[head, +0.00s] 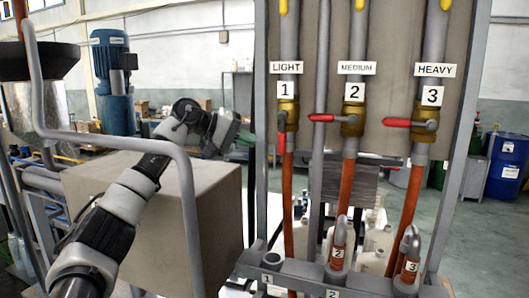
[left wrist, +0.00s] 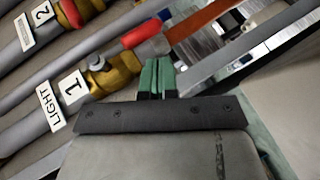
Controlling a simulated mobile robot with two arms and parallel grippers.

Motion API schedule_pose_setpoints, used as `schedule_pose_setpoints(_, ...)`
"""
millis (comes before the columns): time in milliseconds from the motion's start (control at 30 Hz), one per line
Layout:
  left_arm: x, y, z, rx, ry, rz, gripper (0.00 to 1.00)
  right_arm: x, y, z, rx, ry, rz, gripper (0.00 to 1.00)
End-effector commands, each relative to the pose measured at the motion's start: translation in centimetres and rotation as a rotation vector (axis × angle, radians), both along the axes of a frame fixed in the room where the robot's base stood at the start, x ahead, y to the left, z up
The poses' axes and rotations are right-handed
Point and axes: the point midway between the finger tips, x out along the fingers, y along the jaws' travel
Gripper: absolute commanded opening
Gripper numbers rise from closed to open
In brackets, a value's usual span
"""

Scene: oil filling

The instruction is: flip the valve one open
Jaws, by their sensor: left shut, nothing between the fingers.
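Valve one is a brass valve (head: 288,112) on the LIGHT pipe, below a "1" label. Its red handle (head: 281,145) points down along the pipe. In the left wrist view the brass body (left wrist: 120,72) and red handle (left wrist: 141,34) lie just beyond the fingertips. My left gripper (head: 247,139) is left of valve one at handle height. Its green fingers (left wrist: 157,76) are together and empty, apart from the handle. My right gripper is not in view.
Valve two (head: 352,122) and valve three (head: 425,128) have red handles pointing left, across their pipes. A grey frame post (head: 260,90) stands between my left gripper and valve one in the picture. A large grey box (head: 205,220) sits below my left arm.

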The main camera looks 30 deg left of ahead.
Motion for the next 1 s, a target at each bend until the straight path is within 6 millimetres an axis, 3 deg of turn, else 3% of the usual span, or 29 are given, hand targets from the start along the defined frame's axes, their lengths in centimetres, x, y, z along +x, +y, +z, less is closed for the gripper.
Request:
schedule_pose_setpoints(100, -1.7, 1.4, 0.7, 0.0, -0.002, 0.002, 0.0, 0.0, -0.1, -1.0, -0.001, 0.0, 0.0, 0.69)
schedule_pose_setpoints(300, -3.2, 2.6, 1.7, -0.001, -0.002, 0.001, 0.0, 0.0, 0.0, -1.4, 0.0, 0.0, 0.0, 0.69)
schedule_pose_setpoints(1000, -3.5, 2.8, 2.0, -0.001, -0.001, 0.001, 0.0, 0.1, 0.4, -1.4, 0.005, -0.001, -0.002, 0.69)
